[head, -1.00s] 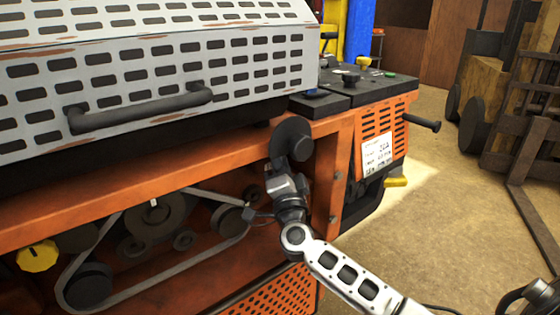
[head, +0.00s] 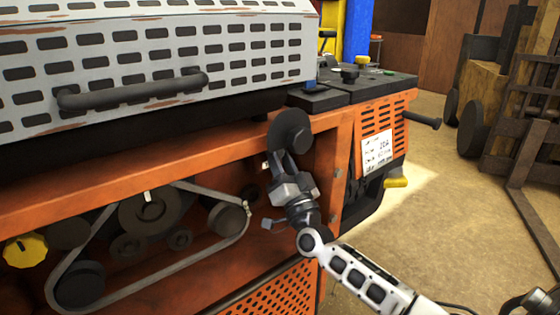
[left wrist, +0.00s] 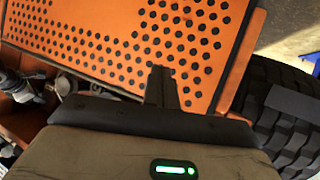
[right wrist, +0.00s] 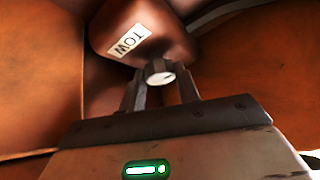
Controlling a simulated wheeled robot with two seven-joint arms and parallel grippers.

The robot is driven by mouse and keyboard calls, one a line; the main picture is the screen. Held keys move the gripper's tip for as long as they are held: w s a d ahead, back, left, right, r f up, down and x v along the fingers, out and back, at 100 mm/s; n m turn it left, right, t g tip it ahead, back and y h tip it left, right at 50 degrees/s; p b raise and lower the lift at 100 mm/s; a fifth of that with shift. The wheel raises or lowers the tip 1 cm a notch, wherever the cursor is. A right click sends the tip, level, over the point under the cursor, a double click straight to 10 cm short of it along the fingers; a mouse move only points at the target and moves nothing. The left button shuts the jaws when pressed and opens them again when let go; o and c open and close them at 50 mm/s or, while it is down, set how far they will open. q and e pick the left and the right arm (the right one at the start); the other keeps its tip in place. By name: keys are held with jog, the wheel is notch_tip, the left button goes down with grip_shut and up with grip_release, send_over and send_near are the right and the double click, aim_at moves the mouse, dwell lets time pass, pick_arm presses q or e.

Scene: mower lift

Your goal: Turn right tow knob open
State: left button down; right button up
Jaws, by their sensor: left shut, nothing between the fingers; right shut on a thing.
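In the right wrist view a reddish-brown block (right wrist: 150,30) bears a white TOW label (right wrist: 130,40). A small round, pale-ended tow knob (right wrist: 160,73) sticks out below the label. My right gripper (right wrist: 160,92) has a finger on each side of the knob and is shut on it. In the head view my right gripper (head: 280,163) reaches into the orange machine's bay, just below a black disc (head: 291,133); the knob is hidden there. My left gripper (left wrist: 162,80) is shut and empty in front of a perforated orange panel (left wrist: 110,35). It is outside the head view.
A belt drive (head: 150,215) and a yellow knob (head: 25,250) are left of my right arm. An orange post (head: 335,170) stands close on its right. A black tyre (left wrist: 290,115) is right of my left gripper. Open floor (head: 450,200) lies right of the machine.

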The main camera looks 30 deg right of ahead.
jog(key=o, duration=1)
jog(key=shift+c, duration=0.2)
jog(key=b+v, duration=0.1)
jog(key=v, duration=1.5)
jog(key=shift+s, duration=0.1)
